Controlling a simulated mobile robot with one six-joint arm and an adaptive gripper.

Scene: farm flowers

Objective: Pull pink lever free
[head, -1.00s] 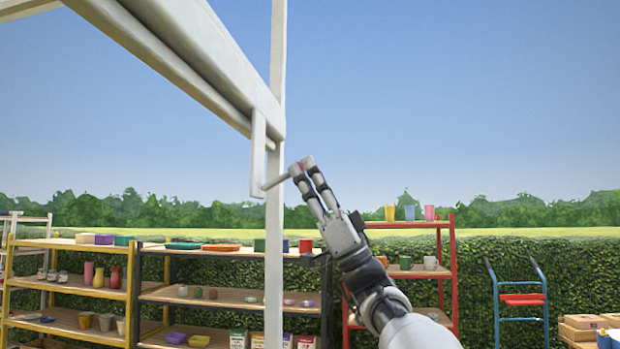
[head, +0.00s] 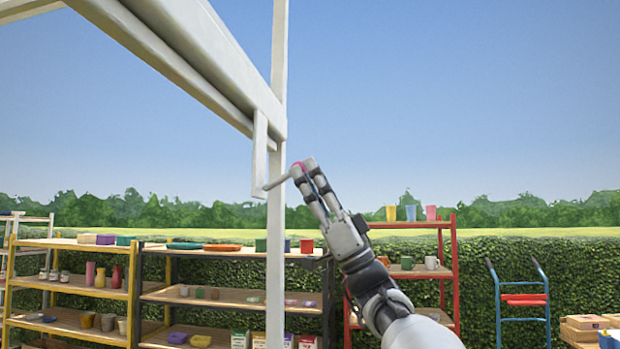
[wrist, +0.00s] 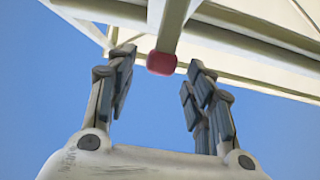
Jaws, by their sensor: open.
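The lever is a thin grey rod (head: 280,182) with a pink end (head: 299,167), beside the white post under the white overhead beam. In the wrist view its reddish-pink end (wrist: 161,63) sits between my fingertips, with the grey rod (wrist: 172,26) running upward from it. My gripper (head: 307,166) is raised up-left at the lever's end. In the wrist view my gripper (wrist: 158,68) is open, with blue gaps between both fingers and the pink end. The fingers partly hide the lever's end in the head view.
The white beam (head: 190,58) runs overhead, and the white post (head: 276,240) stands left of my gripper. Behind are a yellow shelf (head: 68,290), a dark shelf (head: 230,297) and a red shelf (head: 453,260) with pots and cups. Open sky lies to the right.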

